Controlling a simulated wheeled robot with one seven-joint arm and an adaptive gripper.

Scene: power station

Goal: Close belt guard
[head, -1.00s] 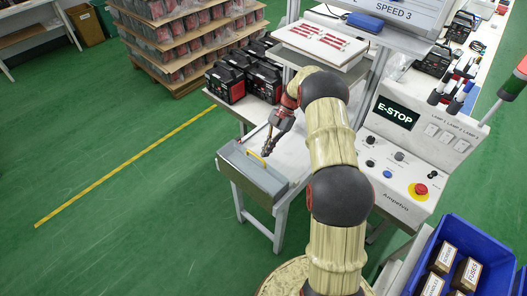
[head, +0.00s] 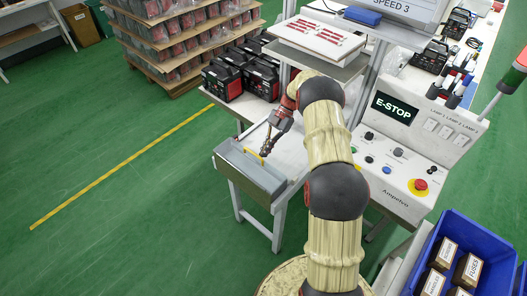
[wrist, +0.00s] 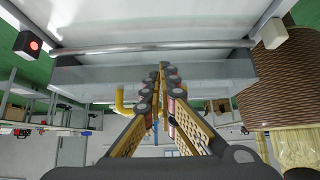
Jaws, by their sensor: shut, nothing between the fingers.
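The belt guard (head: 262,178) is a long grey cover with a yellow handle (head: 254,155), at the near end of the white belt table in the head view. In the wrist view, the guard (wrist: 90,73) is a pale grey panel running across beside a metal rod, with its yellow handle (wrist: 124,104) left of the fingers. My gripper (head: 264,152) is shut and empty, its fingertips close to the handle and the guard. The fingertips (wrist: 168,72) overlap the panel in the wrist view. I cannot tell whether they touch it.
A control panel (head: 415,150) with an E-STOP screen and a red button stands right of my arm. Black-and-red devices (head: 235,80) sit behind the belt. A blue crate (head: 475,238) of boxes is at lower right. Green floor (head: 120,225) is clear to the left.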

